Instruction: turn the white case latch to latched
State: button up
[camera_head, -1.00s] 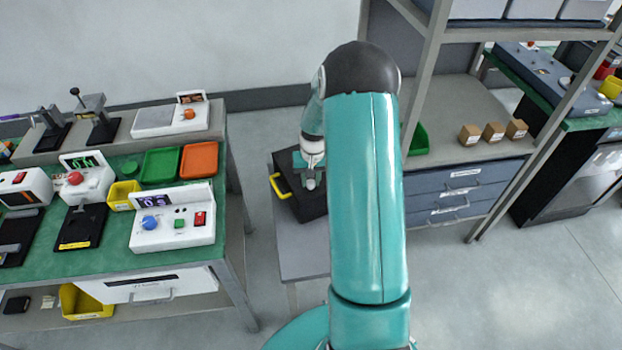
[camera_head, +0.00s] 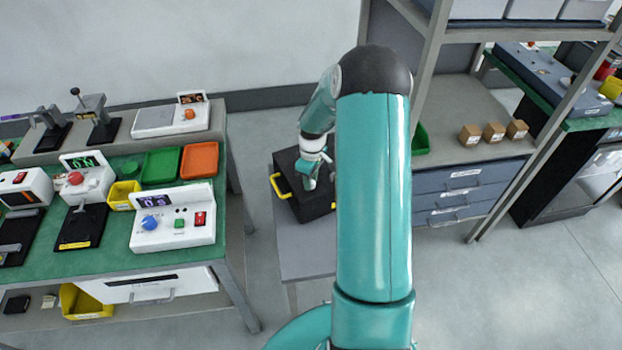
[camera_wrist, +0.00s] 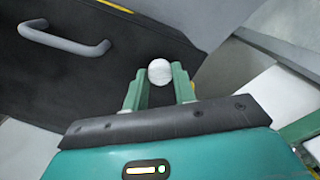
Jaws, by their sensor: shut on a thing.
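The black case (camera_head: 311,203) stands on a small grey table, with a yellow handle (camera_head: 279,187) on its left side. In the wrist view its dark face (camera_wrist: 85,70) fills the upper left and carries a grey bar handle (camera_wrist: 64,38). The white latch knob (camera_wrist: 159,71) shows as a round end between my fingertips. My gripper (camera_wrist: 158,82) is shut on it, one green finger on each side. The latch's base and its turn angle are hidden by the fingers. In the head view my gripper (camera_head: 318,180) is at the case, partly hidden by my arm.
A green-topped bench (camera_head: 110,255) with several devices and trays stands to the left. A shelf rack (camera_head: 430,75) with blue drawers (camera_head: 465,180) stands to the right, close to my arm. Grey floor (camera_head: 490,275) is clear at the lower right.

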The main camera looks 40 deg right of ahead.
jog(key=n, duration=0.5)
jog(key=shift+n, duration=0.4)
dwell(0.3)
jog(key=o, duration=1)
notch_tip(320, 180, up, 14)
jog(key=shift+w+d, duration=0.15)
jog(key=shift+w, duration=0.1)
jog(key=shift+f, duration=0.15)
